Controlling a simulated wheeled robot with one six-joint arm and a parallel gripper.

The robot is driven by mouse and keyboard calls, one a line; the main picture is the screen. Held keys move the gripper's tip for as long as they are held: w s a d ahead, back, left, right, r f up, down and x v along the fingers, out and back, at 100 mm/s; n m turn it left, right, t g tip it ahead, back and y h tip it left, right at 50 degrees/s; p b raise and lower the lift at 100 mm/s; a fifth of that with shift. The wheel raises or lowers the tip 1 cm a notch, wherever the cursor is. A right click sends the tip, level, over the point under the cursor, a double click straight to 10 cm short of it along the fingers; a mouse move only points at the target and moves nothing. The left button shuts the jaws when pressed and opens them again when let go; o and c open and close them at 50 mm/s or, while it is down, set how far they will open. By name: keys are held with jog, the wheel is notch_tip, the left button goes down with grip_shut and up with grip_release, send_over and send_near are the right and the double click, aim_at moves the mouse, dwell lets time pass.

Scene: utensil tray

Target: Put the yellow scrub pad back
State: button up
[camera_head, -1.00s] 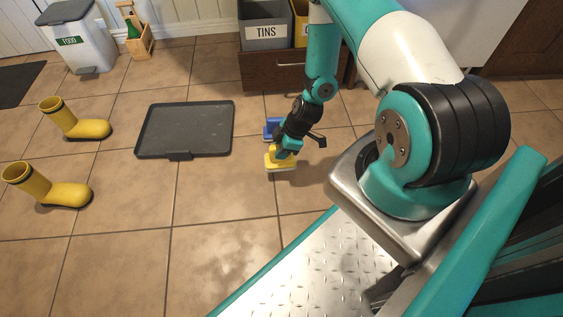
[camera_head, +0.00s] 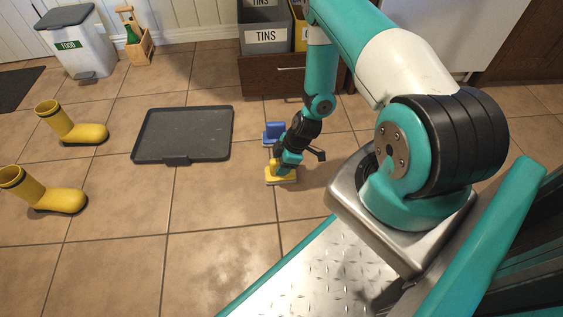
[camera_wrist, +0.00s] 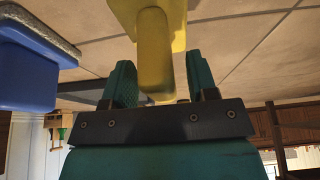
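The yellow scrub pad (camera_head: 282,175) has a block body and an upright handle. It appears to sit on the tiled floor, just in front of the blue scrub pad (camera_head: 273,133). My gripper (camera_head: 283,163) is over it, pointing down. In the wrist view my gripper (camera_wrist: 160,80) has its fingers apart, on either side of the yellow handle (camera_wrist: 155,60). The handle is close to the left finger, and a gap shows at the right finger. The blue pad (camera_wrist: 25,70) with its pale sponge layer is at the left there.
A dark grey tray (camera_head: 185,135) lies on the floor left of the pads. Grey and yellow bins stand on a wooden drawer unit (camera_head: 285,75) behind. Yellow boots (camera_head: 75,128) are at the left. Bare tiles lie in front of the tray.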

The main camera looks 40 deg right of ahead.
jog(key=p+v, duration=0.7)
jog(key=v, duration=0.5)
jog(key=w+a+r+m, duration=0.1)
jog(key=w+a+r, duration=0.1)
jog(key=a+r, duration=0.45)
jog(key=w+a+r+g+y, duration=0.1)
jog(key=a+r, duration=0.2)
jog(key=r, duration=0.7)
jog(key=w+a+r+m, duration=0.15)
jog(key=a+r, duration=0.25)
jog(key=r, duration=0.5)
jog(key=s+a+r+m, duration=0.1)
jog(key=s+a+r, duration=0.4)
jog(key=s+r, duration=0.3)
jog(key=s+a+r+g, duration=0.1)
jog(key=s+a+r, duration=0.5)
jog(key=s+r, duration=0.3)
jog(key=shift+s+m+g+h, duration=0.3)
jog(key=shift+s+m, duration=0.05)
jog(key=shift+s, duration=0.2)
